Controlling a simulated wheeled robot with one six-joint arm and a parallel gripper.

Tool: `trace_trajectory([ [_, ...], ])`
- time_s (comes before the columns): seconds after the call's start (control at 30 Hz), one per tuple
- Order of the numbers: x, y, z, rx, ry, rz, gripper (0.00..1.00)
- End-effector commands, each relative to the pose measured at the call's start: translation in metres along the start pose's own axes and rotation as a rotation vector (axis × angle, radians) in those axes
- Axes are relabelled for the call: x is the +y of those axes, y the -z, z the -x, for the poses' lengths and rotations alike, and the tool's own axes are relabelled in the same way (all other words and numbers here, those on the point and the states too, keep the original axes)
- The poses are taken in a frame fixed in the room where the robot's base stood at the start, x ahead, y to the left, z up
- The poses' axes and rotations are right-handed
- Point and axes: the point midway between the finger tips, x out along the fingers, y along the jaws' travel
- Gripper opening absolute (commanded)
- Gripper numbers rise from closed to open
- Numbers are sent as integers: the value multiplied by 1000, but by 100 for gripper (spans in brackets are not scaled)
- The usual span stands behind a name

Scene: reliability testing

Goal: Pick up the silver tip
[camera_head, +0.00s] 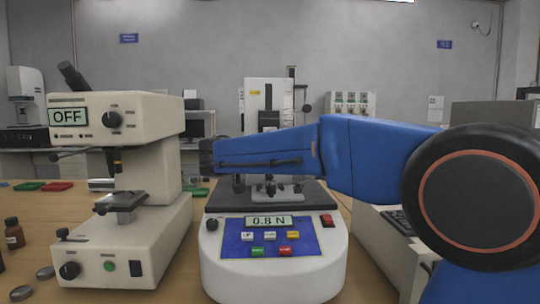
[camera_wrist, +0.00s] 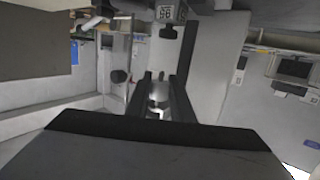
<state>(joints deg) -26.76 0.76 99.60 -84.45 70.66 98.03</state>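In the wrist view, the two dark fingers of my gripper (camera_wrist: 160,92) stand apart. A small shiny silver piece (camera_wrist: 158,92), which looks like the silver tip, shows between them. I cannot tell whether either finger touches it. In the head view, my blue arm reaches left over the white tester (camera_head: 272,270), whose display reads 0.8 N. The arm's dark end is at the tester's left side, and the fingers cannot be made out there. Small metal parts (camera_head: 278,193) are on the tester's dark top plate, partly hidden under my arm.
A cream microscope-like instrument (camera_head: 120,235) marked OFF stands close on the left. More equipment stands along the back wall.

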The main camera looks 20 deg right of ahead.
Motion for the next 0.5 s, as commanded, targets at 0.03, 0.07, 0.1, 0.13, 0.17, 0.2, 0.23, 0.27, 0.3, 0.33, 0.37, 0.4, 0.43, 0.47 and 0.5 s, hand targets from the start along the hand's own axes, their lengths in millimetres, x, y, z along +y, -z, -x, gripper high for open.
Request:
trace_trajectory([
  [0.03, 0, 0, 0, 0, 0, 0, 0],
  [0.07, 0, 0, 0, 0, 0, 0, 0],
  [0.1, 0, 0, 0, 0, 0, 0, 0],
  [0.13, 0, 0, 0, 0, 0, 0, 0],
  [0.17, 0, 0, 0, 0, 0, 0, 0],
  [0.2, 0, 0, 0, 0, 0, 0, 0],
  [0.23, 0, 1, 0, 0, 0, 0, 0],
  [0.27, 0, 2, 0, 0, 0, -1, 0],
  [0.3, 0, 2, 2, 0, 1, -1, 0],
  [0.33, 2, 2, 3, 0, 1, -1, 0],
  [0.37, 3, 1, 6, 0, 1, 0, 0],
  [0.4, 5, 1, 10, 0, 2, 0, 0],
  [0.43, 7, 0, 13, 0, 3, 0, 0],
  [0.47, 10, 0, 17, 0, 3, 0, 0],
  [0.5, 15, -1, 23, 0, 3, -1, 0],
])
